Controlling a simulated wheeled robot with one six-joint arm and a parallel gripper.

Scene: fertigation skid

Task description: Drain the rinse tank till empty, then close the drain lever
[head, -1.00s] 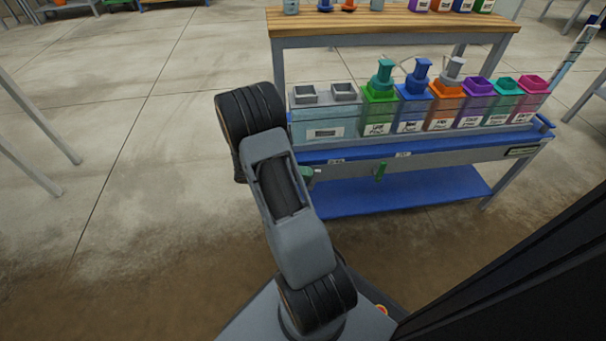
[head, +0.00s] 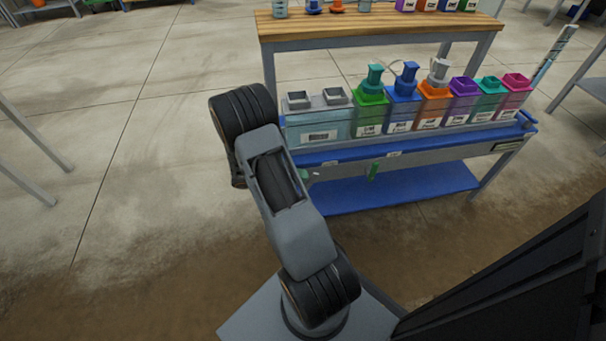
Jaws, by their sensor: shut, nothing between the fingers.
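The pale blue see-through tank (head: 320,130) with two grey square openings on top is at the left end of the skid's blue shelf in the head view. It looks like the rinse tank; its liquid level cannot be made out. Another small green part (head: 304,174) shows at the rail's left end, mostly hidden by my arm. I cannot tell which one is the drain lever. My gripper is not visible; my arm stands in front of the skid's left end.
Green (head: 368,115), blue (head: 403,112) and orange (head: 433,108) tanks with pump heads stand right of the clear tank, followed by purple, teal and pink ones. A wooden bench (head: 390,26) stands behind. A dark panel (head: 520,275) fills the lower right. Floor at left is open.

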